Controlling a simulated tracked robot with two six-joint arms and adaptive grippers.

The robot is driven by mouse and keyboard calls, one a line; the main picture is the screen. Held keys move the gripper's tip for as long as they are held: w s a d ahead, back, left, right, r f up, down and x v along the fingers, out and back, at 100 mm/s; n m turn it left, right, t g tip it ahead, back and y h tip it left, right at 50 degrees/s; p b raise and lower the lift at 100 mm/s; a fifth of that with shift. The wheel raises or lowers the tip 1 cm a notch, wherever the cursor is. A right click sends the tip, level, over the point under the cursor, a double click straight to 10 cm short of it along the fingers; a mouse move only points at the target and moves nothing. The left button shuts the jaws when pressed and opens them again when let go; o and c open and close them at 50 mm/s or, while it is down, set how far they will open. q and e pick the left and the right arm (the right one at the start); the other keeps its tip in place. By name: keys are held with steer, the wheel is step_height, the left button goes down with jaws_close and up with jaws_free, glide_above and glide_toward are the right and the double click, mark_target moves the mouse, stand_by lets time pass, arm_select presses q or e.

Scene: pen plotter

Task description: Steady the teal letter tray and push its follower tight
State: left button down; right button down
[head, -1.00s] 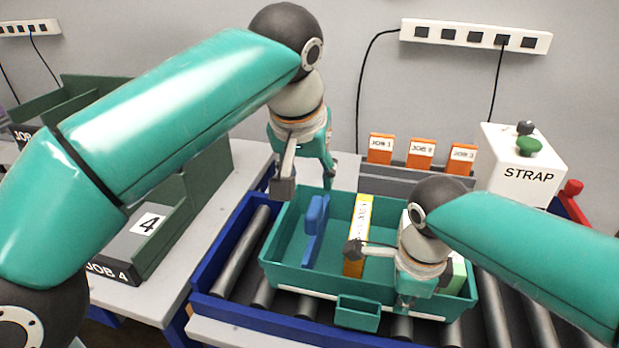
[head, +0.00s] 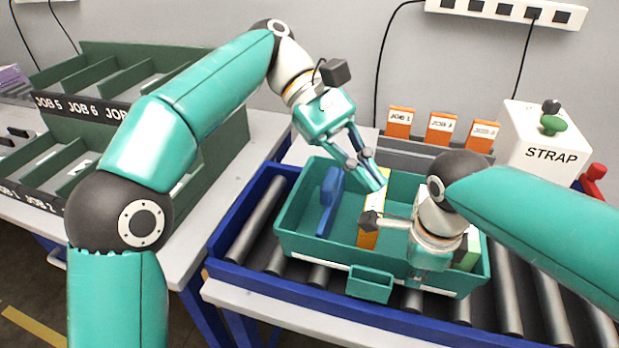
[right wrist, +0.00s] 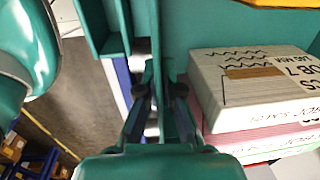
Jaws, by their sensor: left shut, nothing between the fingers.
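The teal letter tray (head: 310,258) sits on the roller conveyor. Its blue follower (head: 329,203) stands upright near the left end, apart from the letters. A yellow-orange card or bundle (head: 369,236) stands mid-tray. My left gripper (head: 383,186) is shut and empty, its tips over the tray close to the top of that orange piece; contact is unclear. My right gripper (head: 416,284) is at the tray's front wall; in the right wrist view its fingers (right wrist: 158,95) lie on both sides of the teal wall. White (right wrist: 245,88) and pink (right wrist: 265,138) bundles lie beside it.
Orange job cards (head: 441,128) stand in a grey rack behind the tray. A white STRAP box (head: 545,140) with a green knob is at the back right. Green sorting shelves (head: 215,150) stand on the left bench. A small teal pocket (head: 369,285) juts from the tray front.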

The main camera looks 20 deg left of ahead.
arm_select(q)
steer(key=w+a+f+n+t+h, duration=0.2)
steer(key=w+a+f+n+h, duration=0.15)
steer(key=a, duration=0.45)
steer(key=w+a+f+n+t+h, duration=0.25)
steer(key=a+f, duration=0.25)
steer(key=a, duration=0.4)
steer(key=w+a+f+n+t+h, duration=0.15)
steer(key=w+a+f+n, duration=0.25)
steer(key=a, duration=0.4)
glide_toward(329, 184)
steer(key=w+d+f, duration=0.1)
steer(key=w+d, duration=0.1)
steer(key=d, duration=0.3)
steer(key=shift+d+f+g, duration=0.3)
steer(key=shift+d+f, duration=0.05)
steer(key=shift+f, duration=0.05)
steer(key=shift+w+h, duration=0.15)
steer(key=shift+h, duration=0.1)
steer(key=d, duration=0.4)
steer(key=shift+d, duration=0.15)
steer(key=shift+a, duration=0.2)
